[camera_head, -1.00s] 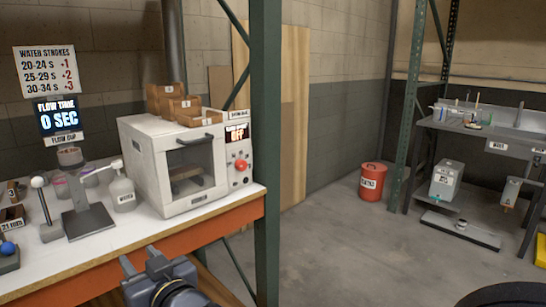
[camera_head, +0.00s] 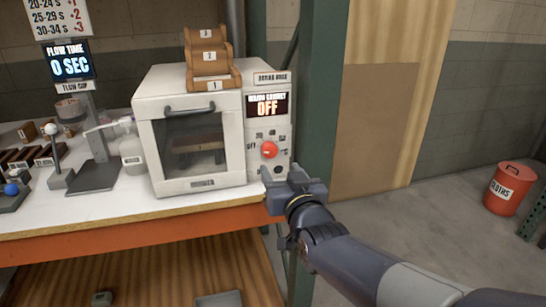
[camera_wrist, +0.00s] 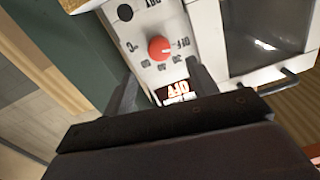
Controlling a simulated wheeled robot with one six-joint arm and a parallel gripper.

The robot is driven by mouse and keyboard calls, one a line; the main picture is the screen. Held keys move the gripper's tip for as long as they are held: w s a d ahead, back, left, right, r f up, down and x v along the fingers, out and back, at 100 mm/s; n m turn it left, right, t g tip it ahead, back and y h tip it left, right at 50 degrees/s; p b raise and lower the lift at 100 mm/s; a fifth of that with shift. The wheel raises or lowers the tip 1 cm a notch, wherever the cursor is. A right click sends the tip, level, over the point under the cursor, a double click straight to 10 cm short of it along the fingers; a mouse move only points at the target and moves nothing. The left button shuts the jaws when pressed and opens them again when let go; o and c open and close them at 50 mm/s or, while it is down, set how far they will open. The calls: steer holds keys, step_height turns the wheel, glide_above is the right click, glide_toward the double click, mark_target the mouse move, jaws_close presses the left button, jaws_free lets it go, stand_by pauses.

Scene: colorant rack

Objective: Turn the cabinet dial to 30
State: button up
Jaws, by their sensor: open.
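The white cabinet (camera_head: 205,185) stands on the bench with its door shut. Its red dial (camera_head: 269,150) is on the right-hand panel, below a display (camera_head: 267,106) that reads OFF. Number marks ring the dial, too small to read surely. My gripper (camera_head: 288,173) is open and empty, in front of and a little below and right of the dial. In the wrist view the red dial (camera_wrist: 161,49) shows beyond and between the two fingers (camera_wrist: 160,85), apart from them. The wrist view is turned, so the display (camera_wrist: 177,92) appears upside down.
A green rack post (camera_head: 318,90) stands close to the right of the cabinet. A wooden step stand (camera_head: 210,62) sits on top. A bottle (camera_head: 132,153) and flow cup stand (camera_head: 95,175) are at left. A red bin (camera_head: 510,190) is on the floor at right.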

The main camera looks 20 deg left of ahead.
mark_target(271, 153)
steer(key=x, duration=0.7)
steer(key=shift+w, duration=0.1)
steer(key=c, duration=1)
steer(key=shift+o, duration=0.2)
